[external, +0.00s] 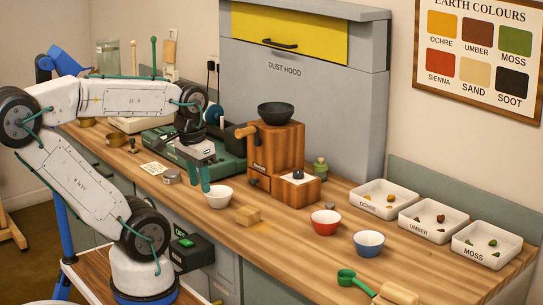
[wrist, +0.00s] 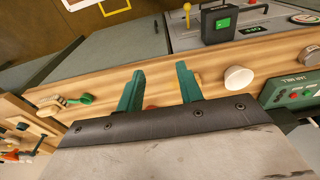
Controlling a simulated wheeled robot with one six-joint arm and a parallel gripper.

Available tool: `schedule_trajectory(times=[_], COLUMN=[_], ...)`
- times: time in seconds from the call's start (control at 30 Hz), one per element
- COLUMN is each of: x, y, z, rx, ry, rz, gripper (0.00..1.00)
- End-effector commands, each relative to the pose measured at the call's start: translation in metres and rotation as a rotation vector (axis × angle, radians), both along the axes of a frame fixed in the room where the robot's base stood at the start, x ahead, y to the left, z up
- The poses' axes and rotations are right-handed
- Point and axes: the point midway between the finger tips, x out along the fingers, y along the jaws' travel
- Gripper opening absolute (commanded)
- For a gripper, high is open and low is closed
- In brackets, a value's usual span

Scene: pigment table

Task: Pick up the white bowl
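The white bowl (external: 219,197) stands upright on the wooden bench in the external view, in front of the green scale and left of the wooden grinder. My gripper (external: 204,178) points down just left of and above the bowl, apart from it as far as I can tell. In the wrist view my gripper (wrist: 160,67) shows two green fingers spread apart with nothing held between them. A round white thing, apparently the same bowl (wrist: 238,78), lies to the right of the fingers there. The bowl's inside is hard to see in the wrist view.
The grinder (external: 276,150) with a dark bowl (external: 275,112) rises behind. The green scale (external: 215,155) is close to my gripper. Labelled trays (external: 380,206) stand far right.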

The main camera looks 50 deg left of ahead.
Motion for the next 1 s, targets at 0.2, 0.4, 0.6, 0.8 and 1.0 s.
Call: schedule_trajectory(times=[0.2, 0.4, 0.6, 0.8, 1.0], x=[0.000, 0.000, 0.000, 0.000, 0.017], y=[0.000, 0.000, 0.000, 0.000, 0.003], z=[0.000, 0.000, 0.000, 0.000, -0.008], rx=[0.000, 0.000, 0.000, -0.003, -0.105], ry=[0.000, 0.000, 0.000, 0.002, 0.086], rz=[0.000, 0.000, 0.000, 0.005, 0.184], gripper=[0.36, 0.50, 1.00, 1.00, 1.00])
